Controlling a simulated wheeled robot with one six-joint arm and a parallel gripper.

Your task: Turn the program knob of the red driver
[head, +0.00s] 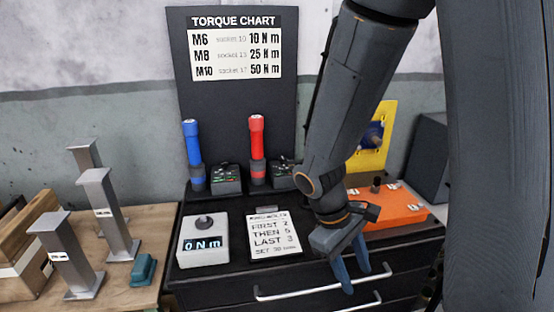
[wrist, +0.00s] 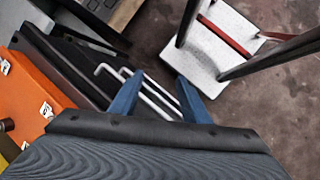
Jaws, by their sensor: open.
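The red driver (head: 257,145) stands upright at the back of the black cabinet top, in front of the torque chart board. A dark box with small coloured marks (head: 283,177) sits just right of its base, partly hidden by my arm; I cannot make out a knob on the driver itself. My gripper (head: 357,275) is open and empty, pointing down in front of the cabinet's drawers, to the right of and nearer than the red driver. In the wrist view its two blue fingers (wrist: 157,97) are apart with nothing between them. The red driver is not in the wrist view.
A blue driver (head: 193,150) stands left of the red one with its own box (head: 225,179). A white display box (head: 203,242) reads 0 N m beside a note card (head: 274,235). Drawer handles (head: 310,290) stick out in front.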

